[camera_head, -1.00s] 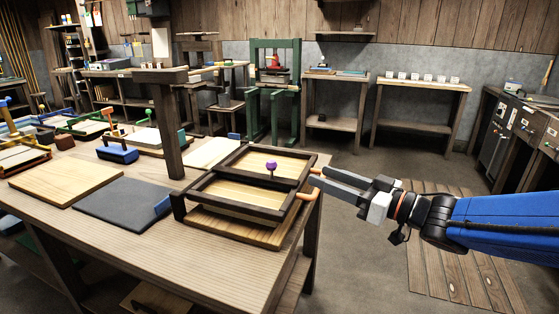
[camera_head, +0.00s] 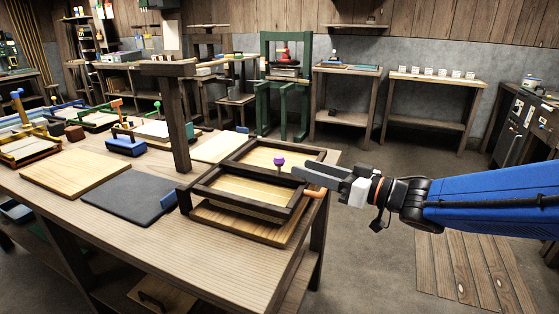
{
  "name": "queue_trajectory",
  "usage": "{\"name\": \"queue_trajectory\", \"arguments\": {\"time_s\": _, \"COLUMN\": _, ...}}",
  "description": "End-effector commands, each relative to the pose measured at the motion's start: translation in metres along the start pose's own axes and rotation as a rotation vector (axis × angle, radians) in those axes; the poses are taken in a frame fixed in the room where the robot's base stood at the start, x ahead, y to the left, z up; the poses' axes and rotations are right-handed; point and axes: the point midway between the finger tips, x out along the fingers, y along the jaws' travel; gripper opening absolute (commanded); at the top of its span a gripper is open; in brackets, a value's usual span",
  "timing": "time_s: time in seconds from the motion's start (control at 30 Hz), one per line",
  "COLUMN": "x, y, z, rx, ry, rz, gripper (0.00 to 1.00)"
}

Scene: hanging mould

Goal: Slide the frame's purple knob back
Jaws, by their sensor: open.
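The purple knob (camera_head: 279,161) stands on the middle bar of the dark wooden frame (camera_head: 233,205), which lies on the near table. The frame has two openings showing pale wood, and a light board lies under its near part. My gripper (camera_head: 304,174) is open and comes in from the right. Its fingertips are at the frame's right side, a little right of the knob and apart from it in the picture. Nothing shows between the fingers. An orange handle (camera_head: 316,193) sticks out of the frame's right side just below the fingers. A second handle is not visible.
A dark post (camera_head: 176,115) stands on the table behind the frame. A dark grey slab (camera_head: 122,198) with a blue block (camera_head: 168,200) and a pale board (camera_head: 75,176) lie left of the frame. Open floor lies right of the table.

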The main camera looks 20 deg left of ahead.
Motion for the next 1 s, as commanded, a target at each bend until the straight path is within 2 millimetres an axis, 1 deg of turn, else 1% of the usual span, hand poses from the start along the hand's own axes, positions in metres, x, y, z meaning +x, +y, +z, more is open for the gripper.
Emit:
{"name": "queue_trajectory", "arguments": {"time_s": 0.03, "x": 0.009, "y": -0.001, "z": 0.001, "rx": 0.002, "ry": -0.001, "rz": -0.003, "gripper": 0.43}}
{"name": "queue_trajectory", "arguments": {"time_s": 0.3, "x": 0.054, "y": -0.001, "z": 0.001, "rx": 0.002, "ry": -0.001, "rz": -0.002, "gripper": 0.43}}
{"name": "queue_trajectory", "arguments": {"time_s": 0.5, "x": 0.079, "y": 0.0, "z": 0.001, "rx": 0.001, "ry": -0.001, "rz": -0.001, "gripper": 0.43}}
{"name": "queue_trajectory", "arguments": {"time_s": 0.7, "x": 0.09, "y": -0.001, "z": 0.0, "rx": 0.001, "ry": 0.001, "rz": 0.0, "gripper": 0.43}}
{"name": "queue_trajectory", "arguments": {"time_s": 0.97, "x": 0.09, "y": 0.0, "z": 0.0, "rx": 0.001, "ry": 0.001, "rz": 0.001, "gripper": 0.43}}
{"name": "queue_trajectory", "arguments": {"time_s": 1.0, "x": 0.09, "y": 0.0, "z": 0.0, "rx": 0.001, "ry": 0.001, "rz": 0.001, "gripper": 0.4}}
